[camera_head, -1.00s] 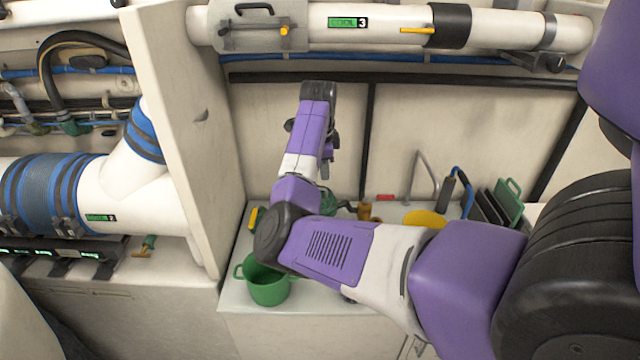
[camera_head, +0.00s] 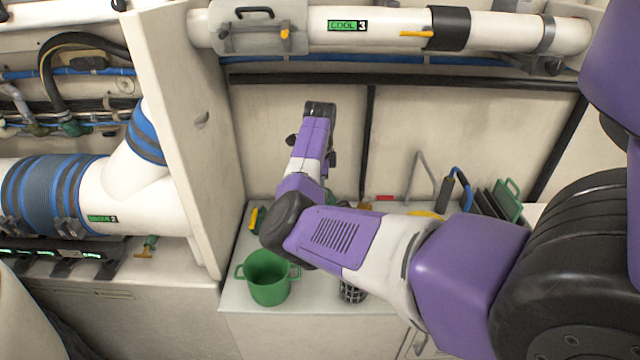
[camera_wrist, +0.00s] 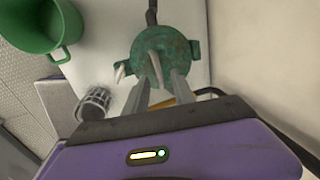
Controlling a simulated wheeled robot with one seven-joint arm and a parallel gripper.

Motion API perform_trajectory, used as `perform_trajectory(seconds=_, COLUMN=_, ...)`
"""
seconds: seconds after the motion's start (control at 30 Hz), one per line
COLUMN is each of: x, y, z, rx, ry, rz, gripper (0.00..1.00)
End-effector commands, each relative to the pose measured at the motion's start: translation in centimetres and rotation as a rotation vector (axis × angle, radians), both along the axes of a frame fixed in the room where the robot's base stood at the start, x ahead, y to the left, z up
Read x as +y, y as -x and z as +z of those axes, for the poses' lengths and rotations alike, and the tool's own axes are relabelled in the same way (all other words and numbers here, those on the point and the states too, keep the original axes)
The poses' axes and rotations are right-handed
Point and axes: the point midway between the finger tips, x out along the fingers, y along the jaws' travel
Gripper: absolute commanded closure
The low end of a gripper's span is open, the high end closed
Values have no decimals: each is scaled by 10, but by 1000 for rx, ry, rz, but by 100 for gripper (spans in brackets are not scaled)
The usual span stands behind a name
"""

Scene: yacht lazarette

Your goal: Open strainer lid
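The green, weathered round strainer lid (camera_wrist: 163,48) shows in the wrist view, just beyond my fingertips, with side lugs around its rim. Pale prongs stand out near its centre and left edge; I cannot tell whether they are its handle or part of my fingers. My gripper (camera_wrist: 159,82) points at the lid, its two grey fingers spread apart with nothing clearly between them. I cannot tell whether they touch the lid. In the head view my arm hides most of the strainer and the gripper's fingers.
A green bucket (camera_head: 268,280) stands at the bench's front left, also in the wrist view (camera_wrist: 40,22). A tall partition (camera_head: 185,130) rises left of my arm. A white pipe (camera_head: 380,30) crosses above.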

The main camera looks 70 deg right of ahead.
Motion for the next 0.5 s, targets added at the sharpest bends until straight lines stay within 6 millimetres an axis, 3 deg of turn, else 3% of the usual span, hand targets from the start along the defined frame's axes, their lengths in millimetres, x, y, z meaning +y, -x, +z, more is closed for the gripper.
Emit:
perform_trajectory(seconds=0.13, x=0, y=0, z=0, rx=0, ry=0, rz=0, gripper=69)
perform_trajectory(seconds=0.3, x=0, y=0, z=0, rx=0, ry=0, rz=0, gripper=100)
perform_trajectory(seconds=0.5, x=0, y=0, z=0, rx=1, ry=0, rz=0, gripper=100)
